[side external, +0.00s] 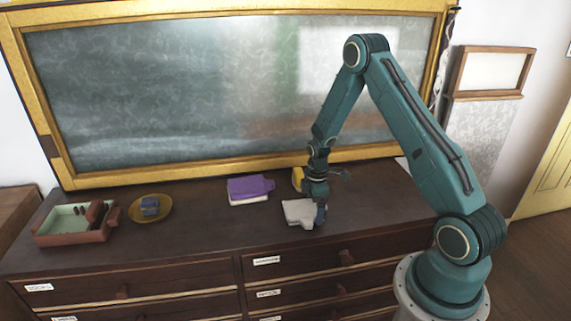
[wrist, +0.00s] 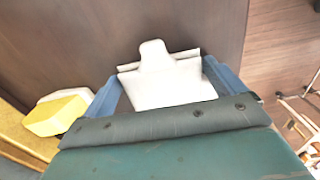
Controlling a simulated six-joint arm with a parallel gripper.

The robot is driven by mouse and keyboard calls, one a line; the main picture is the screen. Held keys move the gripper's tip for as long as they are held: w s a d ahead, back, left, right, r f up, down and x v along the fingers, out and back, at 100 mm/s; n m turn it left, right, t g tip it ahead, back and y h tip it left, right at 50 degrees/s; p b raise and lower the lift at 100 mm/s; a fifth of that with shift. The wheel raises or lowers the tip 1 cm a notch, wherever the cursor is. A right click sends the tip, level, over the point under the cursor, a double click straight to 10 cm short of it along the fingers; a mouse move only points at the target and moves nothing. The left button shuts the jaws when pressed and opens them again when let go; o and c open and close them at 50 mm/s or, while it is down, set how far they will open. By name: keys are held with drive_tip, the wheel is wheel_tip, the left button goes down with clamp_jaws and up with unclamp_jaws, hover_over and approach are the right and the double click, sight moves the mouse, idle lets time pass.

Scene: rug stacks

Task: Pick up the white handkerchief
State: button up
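The white handkerchief (side external: 298,212) lies folded on the dresser top, below and beside my gripper (side external: 319,213). In the wrist view the white handkerchief (wrist: 172,87) lies between the two blue fingers of my gripper (wrist: 163,90), with a narrower flap pointing up in the picture. The fingers are wide apart, one on each side of it. Its near part is hidden by the gripper body, and I cannot tell whether a finger touches it.
A purple cloth (side external: 250,187) lies on a white one (side external: 248,200) to the left. A yellow cloth (side external: 297,178) sits just behind; in the wrist view it rests on a white piece (wrist: 66,95). A yellow plate (side external: 151,214) with a blue item and a tray (side external: 75,238) stand far left.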

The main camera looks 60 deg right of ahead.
sight(315, 207)
drive_tip(key=c, duration=0.6)
drive_tip(key=shift+r, duration=0.15)
wheel_tip(315, 207, up, 20)
drive_tip(key=shift+f, duration=0.1)
idle(0.4)
idle(0.4)
